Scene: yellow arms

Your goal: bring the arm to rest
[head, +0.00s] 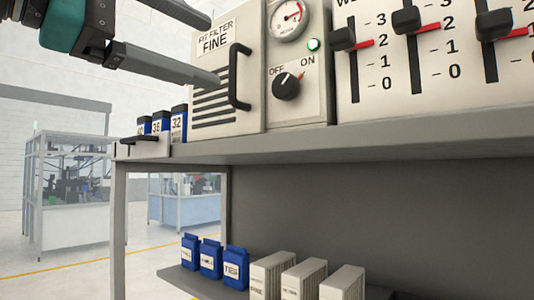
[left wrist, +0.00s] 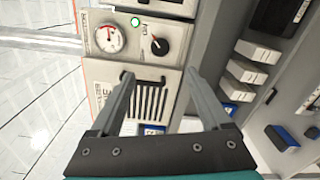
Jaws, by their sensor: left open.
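My left gripper (head: 212,50) comes in from the upper left in the head view. It is open and empty in front of the FIT FILTER FINE panel (head: 254,112), left of its black handle (head: 240,78). In the left wrist view, my open left gripper (left wrist: 160,78) spans the vent slots (left wrist: 150,103), with the handle (left wrist: 150,80) seen between the fingers. I cannot tell the exact gap to the panel. My right gripper is not in view.
A knob (head: 287,86) marked OFF and ON, a lit green lamp (head: 313,44) and a gauge (head: 288,18) sit right of the panel. Sliders (head: 407,20) are farther right. Blue boxes (head: 179,124) stand on the grey shelf (head: 330,143); blue packs (head: 211,258) and white boxes (head: 304,279) are below.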

